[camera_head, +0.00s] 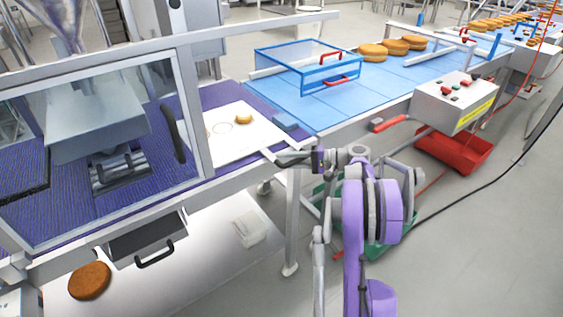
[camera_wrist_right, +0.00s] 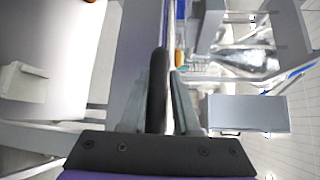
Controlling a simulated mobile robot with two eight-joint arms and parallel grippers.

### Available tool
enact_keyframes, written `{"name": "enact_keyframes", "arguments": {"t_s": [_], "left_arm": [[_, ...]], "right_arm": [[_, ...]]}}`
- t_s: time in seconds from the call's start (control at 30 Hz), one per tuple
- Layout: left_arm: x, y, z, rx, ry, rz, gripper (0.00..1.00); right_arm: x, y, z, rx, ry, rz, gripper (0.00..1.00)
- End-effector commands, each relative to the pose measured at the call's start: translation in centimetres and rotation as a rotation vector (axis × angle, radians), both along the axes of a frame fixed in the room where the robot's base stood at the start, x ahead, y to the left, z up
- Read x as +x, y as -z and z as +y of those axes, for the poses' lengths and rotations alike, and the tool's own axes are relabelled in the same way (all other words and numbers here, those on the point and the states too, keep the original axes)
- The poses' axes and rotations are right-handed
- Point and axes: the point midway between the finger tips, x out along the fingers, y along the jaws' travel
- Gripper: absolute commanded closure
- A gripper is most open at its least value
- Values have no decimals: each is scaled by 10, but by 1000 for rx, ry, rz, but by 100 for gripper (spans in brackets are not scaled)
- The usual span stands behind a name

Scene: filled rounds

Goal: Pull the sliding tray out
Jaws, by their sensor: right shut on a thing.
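The sliding tray (camera_head: 213,148) is a flat white sheet lying across the purple belt. A small golden piece (camera_head: 243,119) and a faint ring outline sit on it. My right gripper (camera_head: 284,157) is at the tray's right front corner, over the conveyor's front edge. In the right wrist view its fingers (camera_wrist_right: 160,88) are shut on a black bar-shaped handle (camera_wrist_right: 157,75). The fingers hide where the handle joins the tray. My left gripper is not in view.
A clear guard with a black handle (camera_head: 172,134) stands left of the tray. A drawer (camera_head: 140,238) hangs below. A blue-framed cover (camera_head: 308,66) sits on the blue belt (camera_head: 345,100). A white cloth (camera_head: 249,229) and brown round (camera_head: 90,281) lie on the lower shelf.

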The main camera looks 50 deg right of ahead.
Motion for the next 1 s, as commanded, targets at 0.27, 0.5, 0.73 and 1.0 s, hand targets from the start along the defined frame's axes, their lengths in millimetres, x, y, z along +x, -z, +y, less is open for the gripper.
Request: {"name": "enact_keyframes", "arguments": {"t_s": [0.27, 0.5, 0.73, 1.0], "left_arm": [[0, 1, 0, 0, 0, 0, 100], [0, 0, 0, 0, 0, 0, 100], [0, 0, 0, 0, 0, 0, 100], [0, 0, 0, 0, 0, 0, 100]], "right_arm": [[-3, 6, -1, -9, -2, 13, 100], [-2, 4, -1, -7, 0, 11, 48], [-5, 2, -3, -6, 1, 10, 48], [-46, -5, -27, -6, 5, 9, 48]]}}
